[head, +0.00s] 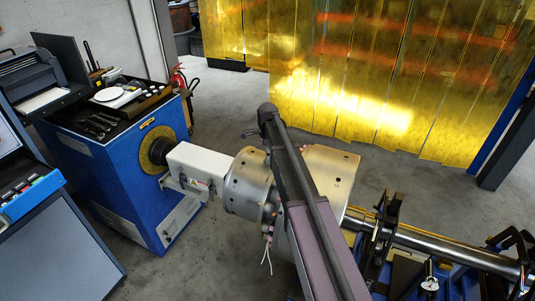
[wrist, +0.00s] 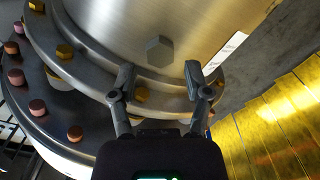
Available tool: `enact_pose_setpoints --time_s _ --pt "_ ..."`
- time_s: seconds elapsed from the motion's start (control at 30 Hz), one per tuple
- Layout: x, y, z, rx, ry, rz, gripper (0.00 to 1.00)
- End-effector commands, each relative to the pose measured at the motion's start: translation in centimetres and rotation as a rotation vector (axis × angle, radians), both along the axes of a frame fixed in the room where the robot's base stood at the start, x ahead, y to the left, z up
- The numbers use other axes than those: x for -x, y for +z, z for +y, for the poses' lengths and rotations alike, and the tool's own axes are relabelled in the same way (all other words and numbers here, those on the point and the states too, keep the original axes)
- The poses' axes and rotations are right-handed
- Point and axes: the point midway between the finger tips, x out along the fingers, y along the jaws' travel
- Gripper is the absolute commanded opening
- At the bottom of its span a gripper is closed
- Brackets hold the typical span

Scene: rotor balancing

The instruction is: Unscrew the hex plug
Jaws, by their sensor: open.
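The grey hex plug (wrist: 159,50) stands out from the bare metal side of the rotor (wrist: 110,25) in the wrist view. My gripper (wrist: 159,74) is open, with one finger on each side of the line to the plug. The fingertips appear just short of the plug, and nothing is between them. I cannot tell the exact depth gap. In the head view, my arm crosses in front of the silver rotor (head: 325,168), and neither the plug nor the gripper can be made out there.
Gold hex bolts (wrist: 64,51) and several copper-coloured plugs (wrist: 38,107) sit on the stepped flange close by the left finger. A blue balancing machine (head: 130,180) with a tool tray stands left. Yellow strip curtains (head: 350,70) hang behind. A shaft (head: 440,248) runs right.

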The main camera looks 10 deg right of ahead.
Motion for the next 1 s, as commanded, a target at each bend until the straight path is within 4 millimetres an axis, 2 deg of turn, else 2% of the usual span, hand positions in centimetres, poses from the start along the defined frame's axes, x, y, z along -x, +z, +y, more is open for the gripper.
enact_pose_setpoints --time_s 0.03,0.3,0.77,0.87,0.9,1.0 --pt "0.0 -1.0 0.0 0.000 0.000 0.000 0.63" --pt "0.0 -2.5 0.1 0.000 0.001 0.000 0.63" --pt "0.0 -2.7 0.1 0.000 0.001 0.000 0.63" --pt "0.0 -2.7 0.1 0.000 0.002 0.000 0.36" --pt "0.0 -2.7 0.1 0.000 0.002 0.000 0.24" --pt "0.0 -2.7 0.2 0.000 0.002 0.000 0.00"
